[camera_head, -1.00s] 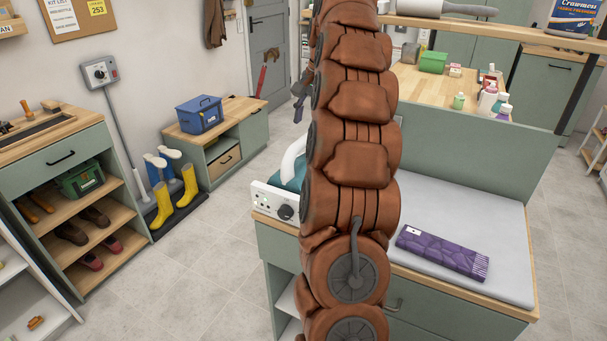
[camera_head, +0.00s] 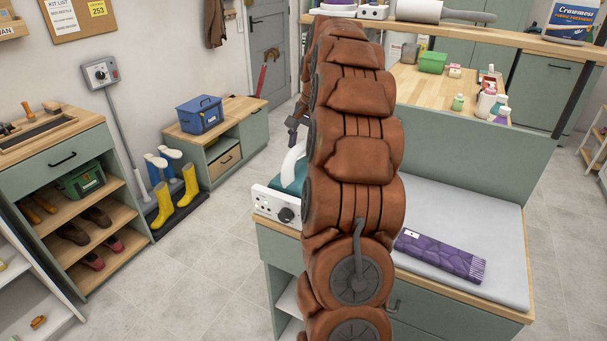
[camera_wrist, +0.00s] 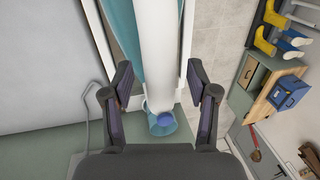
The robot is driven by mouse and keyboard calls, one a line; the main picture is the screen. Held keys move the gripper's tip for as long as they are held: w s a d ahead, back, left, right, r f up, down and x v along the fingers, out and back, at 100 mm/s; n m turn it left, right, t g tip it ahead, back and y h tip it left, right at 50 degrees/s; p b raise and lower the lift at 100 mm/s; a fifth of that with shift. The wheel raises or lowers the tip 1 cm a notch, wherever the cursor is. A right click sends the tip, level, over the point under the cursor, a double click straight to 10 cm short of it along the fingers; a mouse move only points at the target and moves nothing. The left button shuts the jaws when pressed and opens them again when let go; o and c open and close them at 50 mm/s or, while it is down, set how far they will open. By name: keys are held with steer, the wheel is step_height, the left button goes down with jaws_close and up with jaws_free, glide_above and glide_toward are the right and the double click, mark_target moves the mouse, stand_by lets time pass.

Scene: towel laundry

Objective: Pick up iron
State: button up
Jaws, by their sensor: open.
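The iron (camera_head: 296,165) has a white curved handle and a teal body. It sits at the left end of the ironing counter, partly hidden behind my arm in the head view. In the wrist view its white handle (camera_wrist: 157,45) runs down between my fingers, with the teal body (camera_wrist: 122,20) at left. My gripper (camera_wrist: 160,82) is open, one finger on each side of the handle, with a visible gap on both sides. In the head view only a dark part of my gripper (camera_head: 296,122) shows, just above the iron.
A white control panel with a knob (camera_head: 272,205) stands in front of the iron. A folded purple towel (camera_head: 440,256) lies on the grey ironing pad (camera_head: 500,220). A raised wooden shelf (camera_head: 480,35) stands behind. The floor at left (camera_head: 190,260) is clear.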

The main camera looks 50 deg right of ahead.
steer(key=shift+f, duration=0.35)
steer(key=shift+c, duration=0.2)
jaws_close()
stand_by(0.4)
